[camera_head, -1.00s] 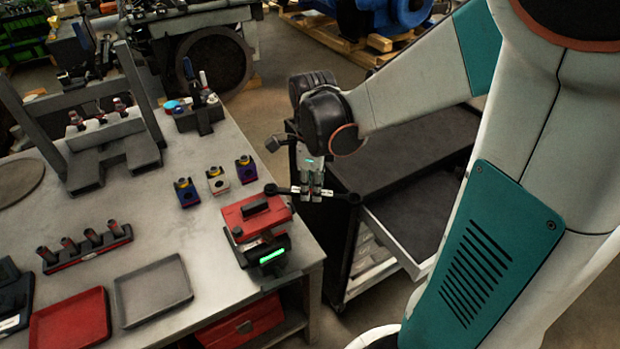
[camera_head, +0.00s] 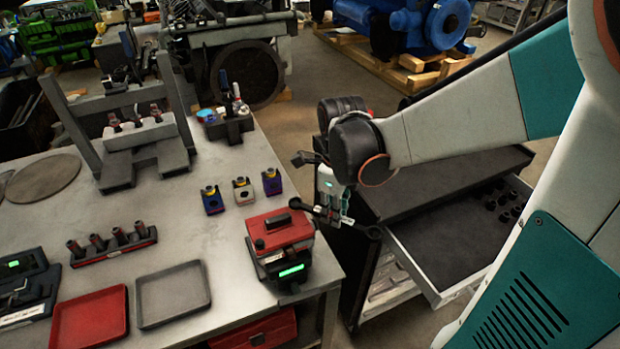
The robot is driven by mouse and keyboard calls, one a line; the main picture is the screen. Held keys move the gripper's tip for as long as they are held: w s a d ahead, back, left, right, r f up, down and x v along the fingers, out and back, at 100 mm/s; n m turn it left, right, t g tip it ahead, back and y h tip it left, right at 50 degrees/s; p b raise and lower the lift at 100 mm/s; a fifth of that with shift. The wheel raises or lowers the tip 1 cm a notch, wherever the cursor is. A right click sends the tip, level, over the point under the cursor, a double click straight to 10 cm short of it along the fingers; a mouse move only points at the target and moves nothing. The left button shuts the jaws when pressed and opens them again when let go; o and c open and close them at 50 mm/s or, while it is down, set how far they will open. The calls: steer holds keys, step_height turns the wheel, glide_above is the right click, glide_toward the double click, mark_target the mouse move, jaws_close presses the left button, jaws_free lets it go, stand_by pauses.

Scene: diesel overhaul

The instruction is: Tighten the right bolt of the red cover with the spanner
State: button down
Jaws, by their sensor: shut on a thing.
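The red cover (camera_head: 278,229) sits on a dark unit with a lit green display, at the table's right edge. A black handle lies across its top. A small dark bolt-like knob (camera_head: 259,244) shows at its near left corner. I cannot make out the right bolt. The spanner slopes down to the right. Its left end (camera_head: 294,207) is by the cover's far right corner; I cannot tell whether it touches a bolt.
A red tray (camera_head: 91,318), a grey tray (camera_head: 172,294) and a rack (camera_head: 112,246) lie to the left. An open drawer (camera_head: 450,238) of a dark cabinet lies right of the table.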

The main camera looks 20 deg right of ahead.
steer(key=shift+r+p, duration=0.35)
steer(key=shift+r, duration=0.35)
steer(key=n, duration=0.1)
steer(key=w+d+n, duration=0.1)
steer(key=shift+w+d+f+n+b, duration=0.1)
steer(key=shift+w+d+n+b, duration=0.2)
steer(key=shift+b, duration=0.05)
steer(key=shift+w+d+n, duration=0.3)
steer(key=shift+w+n, duration=0.2)
steer(key=shift+n, duration=0.15)
steer(key=shift+w+d+n, duration=0.3)
steer(key=shift+w+n, duration=0.15)
steer(key=shift+n, duration=0.2)
steer(key=w+n, duration=0.1)
steer(key=w+n+b, duration=0.1)
steer(key=shift+d+n, duration=0.3)
steer(key=shift+d, duration=0.1)
steer(key=shift+w, duration=0.15)
